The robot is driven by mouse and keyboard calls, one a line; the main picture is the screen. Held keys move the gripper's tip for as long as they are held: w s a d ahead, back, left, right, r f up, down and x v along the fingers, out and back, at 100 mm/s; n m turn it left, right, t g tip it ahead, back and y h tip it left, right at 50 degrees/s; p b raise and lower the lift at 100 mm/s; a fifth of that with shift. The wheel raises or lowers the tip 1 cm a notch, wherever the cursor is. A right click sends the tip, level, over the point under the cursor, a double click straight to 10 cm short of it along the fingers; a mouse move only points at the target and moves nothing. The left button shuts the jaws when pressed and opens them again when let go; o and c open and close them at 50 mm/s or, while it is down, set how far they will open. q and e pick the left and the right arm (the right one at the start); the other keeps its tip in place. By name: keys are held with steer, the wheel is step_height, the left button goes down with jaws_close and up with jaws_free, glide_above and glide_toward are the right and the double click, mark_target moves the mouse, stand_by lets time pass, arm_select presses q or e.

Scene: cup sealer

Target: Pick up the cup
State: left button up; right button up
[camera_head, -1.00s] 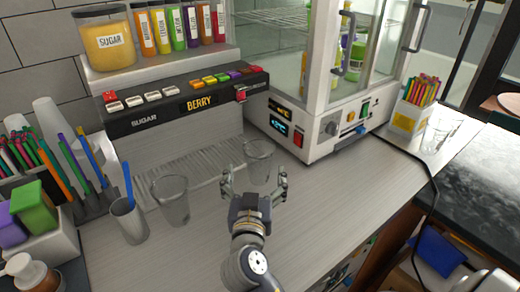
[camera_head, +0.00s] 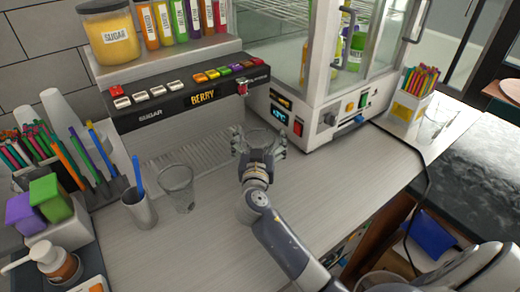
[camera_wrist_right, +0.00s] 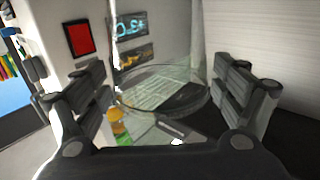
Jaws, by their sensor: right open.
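A clear cup (camera_head: 257,134) stands on the counter in front of the drink dispenser, partly hidden by my right gripper. In the right wrist view its round rim (camera_wrist_right: 165,104) shows between the two fingers. My right gripper (camera_head: 260,146) is open, with one finger on each side of the cup. In the right wrist view, the right gripper (camera_wrist_right: 162,88) shows a gap between each finger and the cup. A second clear cup (camera_head: 177,189) stands to the left on the counter. My left gripper is not in view.
The dispenser with coloured buttons (camera_head: 190,92) is close behind the cup, and the white glass-fronted cabinet (camera_head: 330,115) is to its right. The counter's front (camera_head: 180,255) is clear.

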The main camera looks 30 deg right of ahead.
steer(key=shift+a, duration=0.1)
steer(key=shift+c, duration=1.4)
steer(key=c, duration=0.6)
steer(key=shift+o, duration=0.2)
steer(key=shift+r, duration=0.15)
